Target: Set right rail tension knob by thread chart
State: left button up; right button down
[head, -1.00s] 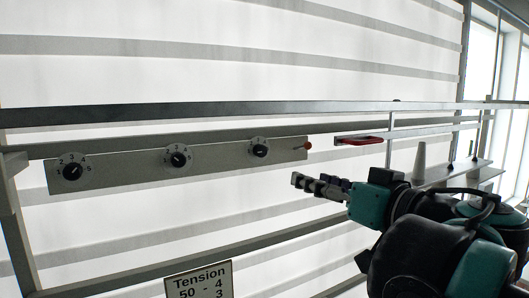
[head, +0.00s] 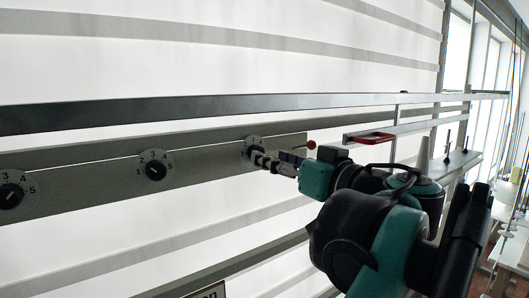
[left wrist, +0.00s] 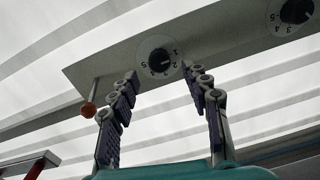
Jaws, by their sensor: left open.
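The right rail knob (head: 253,147), black on a pale numbered dial, sits at the right end of the grey rail plate (head: 100,178). It also shows in the left wrist view (left wrist: 159,61); its setting I cannot read surely. My left gripper (head: 266,161) is close to this knob and partly covers its dial. In the left wrist view my left gripper (left wrist: 163,76) is open and empty, its fingertips on either side below the knob; I cannot see contact. The tension chart (head: 208,291) is mostly cut off at the bottom edge. My right gripper is not in view.
The middle knob (head: 155,169) and left knob (head: 10,196) are on the same plate. An orange-tipped peg (head: 311,145) stands out by the plate's right end. A red-edged bracket (head: 370,138) and a shelf with a grey cone (head: 423,158) are to the right.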

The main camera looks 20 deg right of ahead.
pick_arm(q)
jog(key=x, duration=0.3)
jog(key=shift+w+a+f, duration=0.1)
jog(key=shift+w, duration=0.2)
grip_shut()
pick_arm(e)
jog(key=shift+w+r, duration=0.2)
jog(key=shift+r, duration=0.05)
pick_arm(q)
jog(key=shift+m+p, duration=0.3)
jog(key=shift+p, duration=0.05)
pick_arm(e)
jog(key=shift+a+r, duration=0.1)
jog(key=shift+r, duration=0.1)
pick_arm(q)
jog(key=m+p, duration=0.4)
jog(key=m, duration=1.3)
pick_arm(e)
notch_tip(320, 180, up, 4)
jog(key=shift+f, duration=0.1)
pick_arm(q)
jog(key=shift+m, duration=0.3)
